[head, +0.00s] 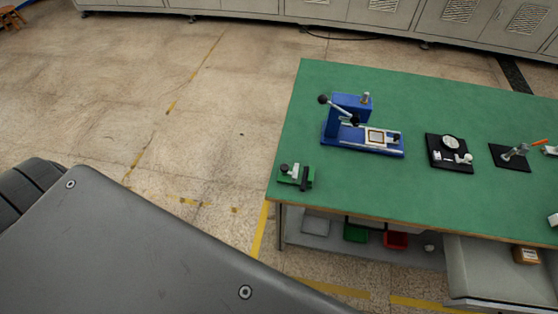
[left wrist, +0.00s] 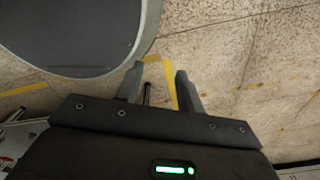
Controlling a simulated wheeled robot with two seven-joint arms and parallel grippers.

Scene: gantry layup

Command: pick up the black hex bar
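A small green fixture (head: 290,175) stands at the left front corner of the green table in the head view. A dark upright piece (head: 305,181) shows at its right side; it may be the black hex bar, but it is too small to tell. In the left wrist view my left gripper (left wrist: 158,82) has its two fingers apart. A short dark piece (left wrist: 147,94) shows between them, and I cannot tell what it is. Floor shows beyond the fingertips. Neither gripper shows in the head view, and my right gripper is in no view.
The green table (head: 300,115) also holds a blue lever press (head: 345,120), a black dial gauge stand (head: 449,150) and a small clamp on a black plate (head: 513,156). A shelf below holds a green bin (head: 356,233) and a red bin (head: 396,240).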

